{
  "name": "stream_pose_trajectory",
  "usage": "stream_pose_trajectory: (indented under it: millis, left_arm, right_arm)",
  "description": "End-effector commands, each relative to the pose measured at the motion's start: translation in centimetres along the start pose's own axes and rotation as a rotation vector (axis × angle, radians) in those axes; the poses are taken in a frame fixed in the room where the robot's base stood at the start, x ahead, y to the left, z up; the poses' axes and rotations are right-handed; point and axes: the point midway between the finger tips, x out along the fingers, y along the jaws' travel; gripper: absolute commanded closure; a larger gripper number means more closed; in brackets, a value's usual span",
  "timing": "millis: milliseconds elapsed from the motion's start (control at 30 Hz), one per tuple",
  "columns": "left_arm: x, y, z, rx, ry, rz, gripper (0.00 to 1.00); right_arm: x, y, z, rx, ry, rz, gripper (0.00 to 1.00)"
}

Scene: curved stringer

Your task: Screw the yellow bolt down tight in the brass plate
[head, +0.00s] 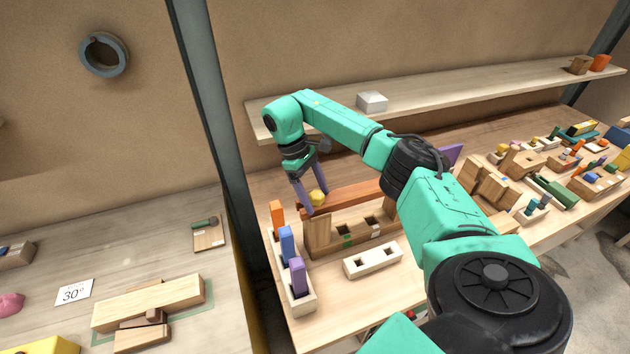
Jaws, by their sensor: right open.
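The yellow bolt (317,198) shows as a small rounded yellow head near the left end of the reddish-brown wooden stringer (358,195). My right gripper (315,203) points down there, with its purple-grey fingers open around or just beside the bolt head. I cannot tell whether a finger touches it. I cannot make out the brass plate; the bolt's shank and how deep it sits are not visible. My left gripper is not in view.
A wooden block with square holes (350,237) stands in front of the stringer. A pale two-hole block (373,261) and a rack of coloured pegs (303,304) are nearer. Crowded wooden parts fill the bench's right side. A shelf (445,92) runs behind.

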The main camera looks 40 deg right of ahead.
Motion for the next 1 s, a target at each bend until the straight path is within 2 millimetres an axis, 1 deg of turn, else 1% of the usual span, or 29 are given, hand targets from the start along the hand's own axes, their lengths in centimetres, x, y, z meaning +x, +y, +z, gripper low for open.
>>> stream_pose_trajectory:
  millis: [333,467,567,900,1000]
  left_arm:
    - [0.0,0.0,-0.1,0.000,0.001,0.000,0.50]
    - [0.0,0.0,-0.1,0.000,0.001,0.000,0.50]
    - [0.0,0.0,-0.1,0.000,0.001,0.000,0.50]
    - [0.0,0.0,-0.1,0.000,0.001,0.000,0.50]
    - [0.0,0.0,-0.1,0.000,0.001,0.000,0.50]
  right_arm:
    - [0.1,0.1,0.0,0.002,0.001,0.002,0.17]
    - [-0.7,0.1,-0.1,0.000,0.004,0.003,0.17]
    - [-2.2,0.1,0.0,0.002,0.007,0.005,0.17]
    - [-9.8,-0.2,0.1,0.003,0.009,0.007,0.17]
    - [-11.2,-0.3,0.1,0.001,0.006,0.004,0.17]
